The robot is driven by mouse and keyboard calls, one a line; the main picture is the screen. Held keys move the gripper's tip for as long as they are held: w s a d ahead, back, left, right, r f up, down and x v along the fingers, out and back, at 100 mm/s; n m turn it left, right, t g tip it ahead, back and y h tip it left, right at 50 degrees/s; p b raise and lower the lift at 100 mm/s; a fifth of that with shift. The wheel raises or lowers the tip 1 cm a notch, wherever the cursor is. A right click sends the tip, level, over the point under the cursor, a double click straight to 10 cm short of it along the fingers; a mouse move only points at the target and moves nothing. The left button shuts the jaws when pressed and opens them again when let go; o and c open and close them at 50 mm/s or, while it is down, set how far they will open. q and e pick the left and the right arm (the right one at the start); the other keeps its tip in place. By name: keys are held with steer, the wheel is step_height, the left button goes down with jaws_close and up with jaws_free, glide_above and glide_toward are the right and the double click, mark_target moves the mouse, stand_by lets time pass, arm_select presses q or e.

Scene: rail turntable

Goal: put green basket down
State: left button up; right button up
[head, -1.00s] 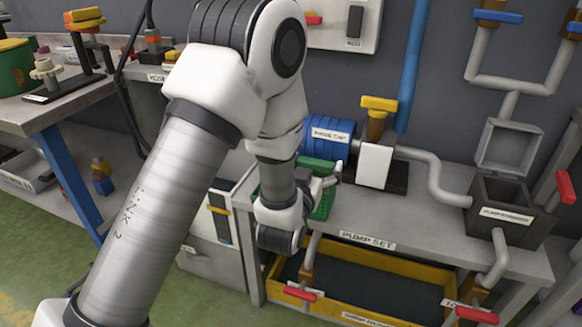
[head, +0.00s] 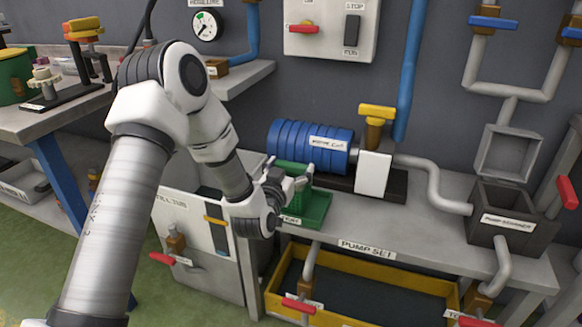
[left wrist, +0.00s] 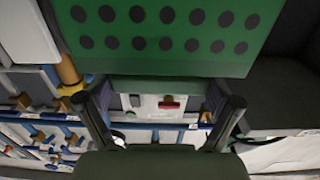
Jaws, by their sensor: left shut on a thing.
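The green basket (head: 316,208) is at the left end of the pump set bench (head: 420,247), in front of the blue ribbed motor. It looks upright, and its lower edge appears at the bench top; I cannot tell if it bears on it. My left gripper (head: 298,182) is at the basket's upper part, shut on it. In the left wrist view the basket's green wall with dark round holes (left wrist: 165,30) fills the top, and a green bar lies between the two fingers of my left gripper (left wrist: 160,105). My right gripper is not in view.
The blue motor (head: 312,146) and the pump's white block (head: 374,172) stand behind the basket. A dark open box (head: 505,215) is at the bench's right. A yellow-rimmed tray (head: 365,308) is below. The bench front between basket and box is clear.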

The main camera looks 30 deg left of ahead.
arm_select(q)
steer(key=o, duration=1.5)
steer(key=shift+r, duration=0.2)
steer(key=p+v, duration=0.1)
steer(key=v, duration=1.1)
steer(key=s+d+f+m+g+h, duration=0.1)
steer(key=s+d+f+g+h, duration=0.2)
steer(key=f, duration=0.7)
steer(key=s+d+f+m+g+h, duration=0.1)
steer(key=s+d+f+g, duration=0.3)
steer(key=f, duration=0.6)
steer(key=s+d+f+g, duration=0.1)
steer(key=s+f+g, duration=0.2)
steer(key=s, duration=0.3)
steer(key=s+d+f+g, duration=0.1)
steer(key=s+f+g, duration=0.3)
steer(key=s+f, duration=0.1)
steer(key=s+d+f+g, duration=0.2)
steer(key=s+f, duration=0.3)
steer(key=s, duration=0.3)
steer(key=shift+f+g+h, duration=0.15)
steer(key=shift+g+h, duration=0.15)
steer(key=shift+g, duration=0.5)
